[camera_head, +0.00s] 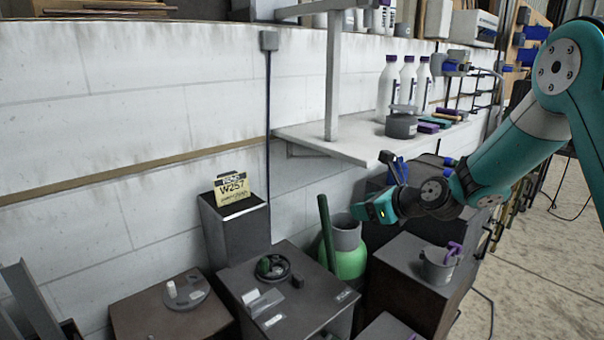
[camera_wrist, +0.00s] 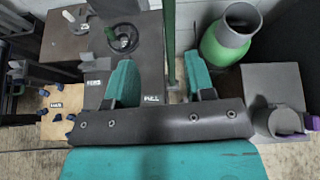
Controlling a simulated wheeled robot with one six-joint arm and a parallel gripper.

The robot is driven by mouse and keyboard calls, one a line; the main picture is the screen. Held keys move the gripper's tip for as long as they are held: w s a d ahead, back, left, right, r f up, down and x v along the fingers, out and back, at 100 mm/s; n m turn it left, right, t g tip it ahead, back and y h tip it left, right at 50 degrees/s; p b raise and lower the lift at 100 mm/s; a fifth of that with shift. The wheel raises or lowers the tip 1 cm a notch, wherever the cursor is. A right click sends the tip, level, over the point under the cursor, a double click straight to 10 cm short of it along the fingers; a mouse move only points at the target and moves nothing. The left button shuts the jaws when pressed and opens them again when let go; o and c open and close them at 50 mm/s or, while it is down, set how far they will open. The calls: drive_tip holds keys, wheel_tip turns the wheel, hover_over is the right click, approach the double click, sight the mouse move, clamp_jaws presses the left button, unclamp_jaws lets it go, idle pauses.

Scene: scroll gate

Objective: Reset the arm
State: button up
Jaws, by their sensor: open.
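My teal arm (camera_head: 510,150) reaches in from the right of the head view. My gripper (camera_head: 372,185) hangs in the air in front of the white shelf, above the green vessel. In the wrist view my gripper (camera_wrist: 160,78) has its two teal fingers well apart, with nothing held between them. A dark green upright bar (camera_wrist: 169,40) shows behind the gap between the fingers; I cannot tell how far it is from them.
Below stand dark boxes, one with a round dish (camera_head: 272,267), and a green vessel (camera_head: 349,260). A grey bucket (camera_head: 440,265) holds something purple. The white shelf (camera_head: 350,145) carries bottles (camera_head: 408,82). A yellow W257 card (camera_head: 232,188) stands on a pedestal. Floor (camera_head: 555,250) is open at right.

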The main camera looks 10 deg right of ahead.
drive_tip(key=s+a+r+n+g, duration=0.3)
drive_tip(key=s+a+r+n, duration=0.15)
drive_tip(key=s+n, duration=0.45)
drive_tip(key=s+a+r+n+g, duration=0.3)
drive_tip(key=s+a+n, duration=0.2)
drive_tip(key=s+n, duration=0.35)
drive_tip(key=s+d+n+g+h, duration=0.2)
drive_tip(key=s+n+g+h, duration=0.1)
drive_tip(key=s+n, duration=1.5)
drive_tip(key=shift+s+r+g, duration=0.35)
drive_tip(key=shift+s+g, duration=0.25)
drive_tip(key=shift+s, duration=0.35)
drive_tip(key=shift+c, duration=0.6)
drive_tip(key=shift+a, duration=0.2)
